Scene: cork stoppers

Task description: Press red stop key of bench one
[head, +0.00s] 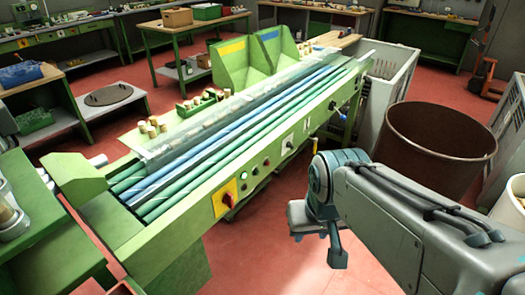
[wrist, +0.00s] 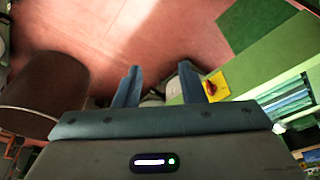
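A long green bench (head: 190,225) runs diagonally through the head view. Its front panel carries a yellow plate (head: 218,209) with a red knob (head: 228,198). To the right of it are a pale green lit button (head: 243,176) and small reddish buttons (head: 267,161); their exact shapes are too small to tell. No label naming the bench or key is legible. My gripper (head: 318,238) is in front of the bench, right of the panel and apart from it. In the wrist view my gripper (wrist: 158,84) has its fingers spread and empty; the red knob (wrist: 210,87) shows beside the right finger.
Corks (head: 150,128) and green hoppers (head: 230,62) sit on the bench. Red floor is open in front of the bench.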

